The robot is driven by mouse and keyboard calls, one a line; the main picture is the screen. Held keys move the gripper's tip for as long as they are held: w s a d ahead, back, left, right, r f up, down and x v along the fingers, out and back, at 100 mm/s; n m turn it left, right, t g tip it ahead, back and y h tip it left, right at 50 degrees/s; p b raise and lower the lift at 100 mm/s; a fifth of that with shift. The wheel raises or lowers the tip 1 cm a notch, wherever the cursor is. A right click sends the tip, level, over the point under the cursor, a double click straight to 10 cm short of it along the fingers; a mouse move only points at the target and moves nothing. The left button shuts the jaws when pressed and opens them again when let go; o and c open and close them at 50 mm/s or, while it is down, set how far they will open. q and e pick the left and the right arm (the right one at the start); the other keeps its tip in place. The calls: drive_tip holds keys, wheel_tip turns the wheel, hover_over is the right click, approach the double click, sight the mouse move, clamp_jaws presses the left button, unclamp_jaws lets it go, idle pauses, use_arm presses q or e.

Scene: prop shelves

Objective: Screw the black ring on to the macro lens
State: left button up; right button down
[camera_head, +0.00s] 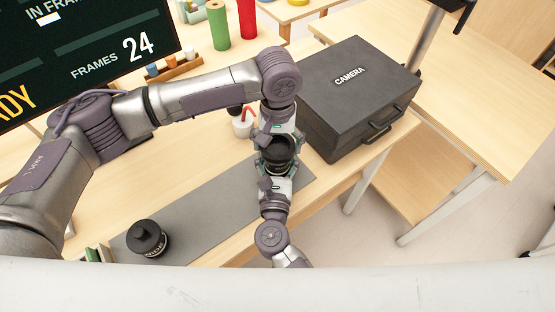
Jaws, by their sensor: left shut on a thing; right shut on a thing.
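A black, round lens-like piece (278,153) is held between my two grippers, above the right end of the grey mat. My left gripper (277,139) reaches it from the far side and is shut on it. My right gripper (277,176) reaches it from the near side and is shut on it too. I cannot tell the macro lens and the black ring apart in this piece, or which part each gripper holds. Another black lens-like piece with white lettering (147,239) stands on the mat at the left, apart from both grippers.
The grey mat (205,207) lies on the wooden table. A black camera case (345,95) stands close to the right of the grippers. A white bottle with a red spout (242,125) stands behind them. Green and red cylinders (218,25) and a dark screen (85,55) are at the back.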

use_arm(q)
drive_tip(key=m, duration=0.8)
drive_tip(key=shift+m, duration=0.4)
drive_tip(key=m, duration=0.4)
drive_tip(key=shift+f, duration=0.1)
drive_tip(key=m, duration=0.8)
drive_tip(key=shift+m, duration=0.4)
drive_tip(key=m, duration=0.5)
drive_tip(key=shift+m, duration=0.4)
drive_tip(key=o, duration=1.1)
